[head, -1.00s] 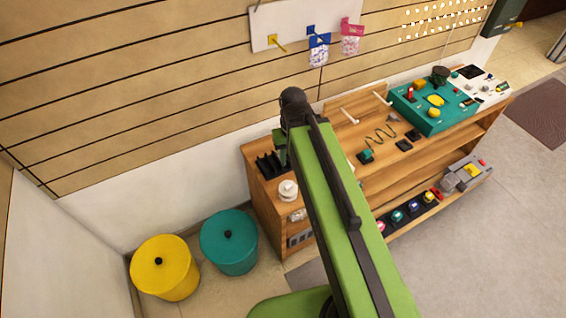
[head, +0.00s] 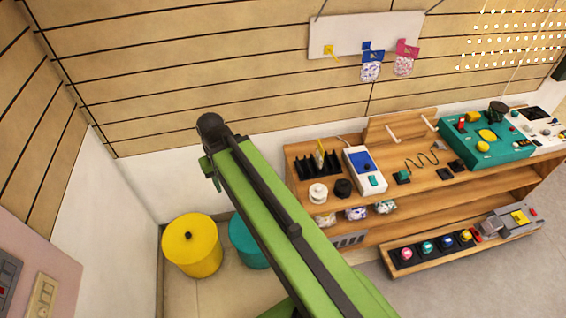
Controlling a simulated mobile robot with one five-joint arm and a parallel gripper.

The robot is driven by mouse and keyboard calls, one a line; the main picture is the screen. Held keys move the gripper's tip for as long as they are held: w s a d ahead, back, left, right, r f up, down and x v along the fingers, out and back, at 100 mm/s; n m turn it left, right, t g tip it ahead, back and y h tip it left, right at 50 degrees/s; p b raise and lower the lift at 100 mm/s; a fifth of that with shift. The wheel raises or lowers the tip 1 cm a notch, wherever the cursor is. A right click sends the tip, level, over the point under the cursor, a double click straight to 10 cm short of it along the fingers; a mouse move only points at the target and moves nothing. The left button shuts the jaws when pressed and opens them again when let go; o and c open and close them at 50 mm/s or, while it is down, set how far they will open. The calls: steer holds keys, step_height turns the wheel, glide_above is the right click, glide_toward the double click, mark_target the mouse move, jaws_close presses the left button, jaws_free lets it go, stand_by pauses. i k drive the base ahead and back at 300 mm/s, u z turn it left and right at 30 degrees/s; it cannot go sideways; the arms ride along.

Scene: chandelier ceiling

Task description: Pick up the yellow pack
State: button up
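No pack hangs on the yellow hook (head: 329,51) of the white wall board. A small, pale pack with a yellowish tint (head: 326,219) lies at the left of the shelf below the bench top; I cannot tell surely that it is the yellow pack. A flat yellow item (head: 320,150) stands upright in the black rack (head: 306,166) on the bench. My gripper (head: 215,183) is at the far end of my green arm, left of the bench and apart from these things. Its fingers are mostly hidden, and I see nothing held.
A blue pack (head: 371,67) and a pink pack (head: 405,62) hang on the board. Yellow (head: 192,247) and teal (head: 249,243) bins stand left of the wooden bench (head: 420,190). A white-and-blue device (head: 366,168) stands beside the rack. Floor is clear at lower right.

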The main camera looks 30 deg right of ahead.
mark_target(320, 154)
steer(key=u, duration=1.6)
steer(key=k, duration=0.75)
steer(key=z, duration=1.1)
steer(key=i, duration=1)
steer(key=u, duration=0.1)
